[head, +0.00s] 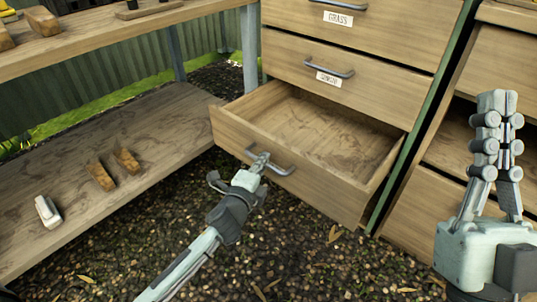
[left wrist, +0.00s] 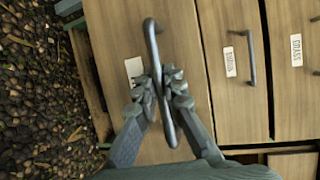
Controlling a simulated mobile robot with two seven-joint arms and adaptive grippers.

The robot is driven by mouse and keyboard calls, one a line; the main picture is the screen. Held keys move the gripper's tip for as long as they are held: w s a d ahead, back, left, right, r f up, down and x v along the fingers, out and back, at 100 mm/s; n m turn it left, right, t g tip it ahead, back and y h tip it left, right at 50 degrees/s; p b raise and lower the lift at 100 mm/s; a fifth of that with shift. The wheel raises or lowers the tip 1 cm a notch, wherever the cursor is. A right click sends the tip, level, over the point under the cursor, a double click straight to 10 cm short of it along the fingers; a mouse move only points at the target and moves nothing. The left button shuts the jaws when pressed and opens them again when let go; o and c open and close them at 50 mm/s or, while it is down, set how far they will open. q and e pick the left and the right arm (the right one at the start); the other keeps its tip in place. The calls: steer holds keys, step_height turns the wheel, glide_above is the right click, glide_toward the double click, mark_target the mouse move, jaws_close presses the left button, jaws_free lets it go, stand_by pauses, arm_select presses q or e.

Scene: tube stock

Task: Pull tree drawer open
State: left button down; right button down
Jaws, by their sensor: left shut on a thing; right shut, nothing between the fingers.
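The lowest visible drawer (head: 325,197) of the wooden cabinet is pulled out and looks empty inside. Its label is hidden in the head view; in the left wrist view a pale label (left wrist: 133,68) shows, but I cannot read it. My left gripper (head: 260,160) is shut on the grey bar handle (head: 284,170) of this drawer. The left wrist view shows the fingers (left wrist: 165,88) closed on the handle (left wrist: 152,42). My right gripper (head: 497,102) is shut and empty, raised at the right, apart from the drawer.
Above are a shut drawer (head: 385,85) with a hard-to-read label and one labelled GRASS (head: 400,30). A second cabinet (head: 500,60) stands at the right. A workbench with a low shelf (head: 120,190) holding brushes (head: 127,160) is at the left. Leaf-strewn gravel lies in front.

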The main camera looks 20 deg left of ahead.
arm_select(q)
steer(key=shift+s, duration=0.2)
steer(key=c, duration=1.6)
jaws_free()
steer(key=shift+s, duration=0.1)
steer(key=s+r, duration=0.2)
steer(key=s, duration=0.9)
steer(key=shift+s+d, duration=0.25)
steer(key=shift+s, duration=0.05)
steer(key=shift+r, duration=0.15)
